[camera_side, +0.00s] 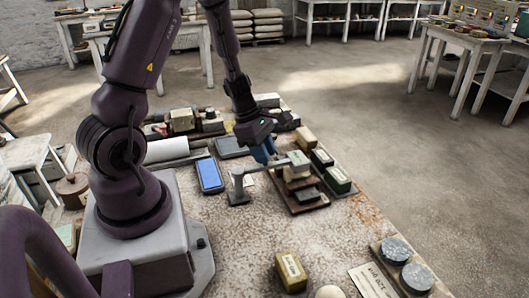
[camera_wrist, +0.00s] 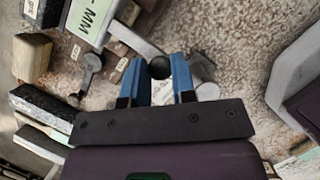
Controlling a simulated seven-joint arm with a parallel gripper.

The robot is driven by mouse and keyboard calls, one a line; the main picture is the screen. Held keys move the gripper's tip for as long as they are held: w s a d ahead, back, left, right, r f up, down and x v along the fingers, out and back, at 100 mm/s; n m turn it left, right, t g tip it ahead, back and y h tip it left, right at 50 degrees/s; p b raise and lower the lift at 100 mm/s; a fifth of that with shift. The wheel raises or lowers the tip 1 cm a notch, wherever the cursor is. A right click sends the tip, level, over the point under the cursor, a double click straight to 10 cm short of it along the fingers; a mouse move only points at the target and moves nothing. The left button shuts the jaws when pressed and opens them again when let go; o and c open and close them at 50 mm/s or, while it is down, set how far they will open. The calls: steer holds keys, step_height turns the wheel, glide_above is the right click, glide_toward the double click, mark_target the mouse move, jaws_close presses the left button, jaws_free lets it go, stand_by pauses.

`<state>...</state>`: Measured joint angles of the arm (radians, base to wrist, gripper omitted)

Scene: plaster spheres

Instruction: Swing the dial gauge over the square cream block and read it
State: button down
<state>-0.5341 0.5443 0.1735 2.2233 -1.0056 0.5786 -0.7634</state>
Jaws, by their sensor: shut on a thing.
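The dial gauge (camera_side: 299,160) is a small pale box at the end of a grey horizontal arm on an upright grey post (camera_side: 238,186). In the wrist view the gauge (camera_wrist: 93,20) shows a pale face marked "MM". My gripper (camera_side: 268,153) has blue fingers, shut on a dark round knob (camera_wrist: 159,67) by the gauge arm. In the side view the gauge hangs over a brown board (camera_side: 316,205) bearing small blocks. The gauge's reading is not legible.
A blue-faced tablet (camera_side: 210,175) lies left of the post. A yellow labelled block (camera_side: 290,271) and grey discs (camera_side: 417,277) are near the front. The tabletop between is clear.

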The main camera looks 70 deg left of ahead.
steer(key=shift+a, duration=0.15)
steer(key=c, duration=0.9)
jaws_free()
steer(key=shift+c, duration=0.2)
steer(key=shift+r, duration=0.15)
steer(key=v, duration=1.2)
steer(key=shift+s+r, duration=0.15)
steer(key=shift+r, duration=0.2)
